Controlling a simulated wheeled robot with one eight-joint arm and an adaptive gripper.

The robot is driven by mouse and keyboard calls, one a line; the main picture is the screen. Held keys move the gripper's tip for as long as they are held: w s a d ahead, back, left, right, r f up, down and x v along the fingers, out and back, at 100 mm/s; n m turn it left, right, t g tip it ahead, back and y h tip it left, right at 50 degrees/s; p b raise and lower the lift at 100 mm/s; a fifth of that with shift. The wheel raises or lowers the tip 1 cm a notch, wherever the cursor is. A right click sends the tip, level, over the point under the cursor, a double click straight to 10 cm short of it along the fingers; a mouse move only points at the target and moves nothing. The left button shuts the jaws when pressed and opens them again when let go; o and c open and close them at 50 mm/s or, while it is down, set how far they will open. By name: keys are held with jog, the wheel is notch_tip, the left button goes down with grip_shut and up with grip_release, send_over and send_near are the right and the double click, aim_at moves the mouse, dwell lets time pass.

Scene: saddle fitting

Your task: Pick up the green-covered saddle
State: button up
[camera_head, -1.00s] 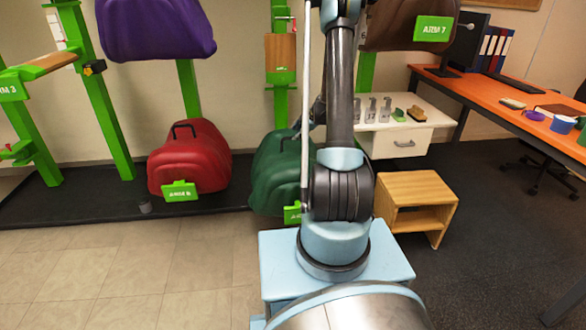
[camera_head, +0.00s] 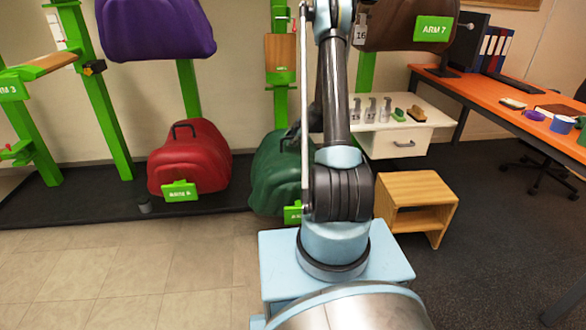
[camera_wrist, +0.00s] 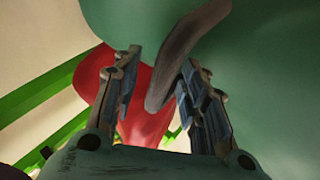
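The green-covered saddle (camera_head: 272,175) sits low by the wall, right of the red one, partly hidden behind my arm. In the wrist view its green cover (camera_wrist: 265,70) fills the upper right, and its dark handle (camera_wrist: 185,48) runs down between my fingers. My gripper (camera_wrist: 161,62) is open, with one finger on each side of the handle; gaps show on both sides. In the head view my gripper is at the saddle's top, mostly hidden by my arm.
A red saddle (camera_head: 190,160) stands close to the left and also shows behind my fingers in the wrist view. Green posts and a purple saddle (camera_head: 155,28) are above. A wooden step stool (camera_head: 418,190) and white cabinet (camera_head: 398,143) stand to the right.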

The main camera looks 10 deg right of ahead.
grip_shut()
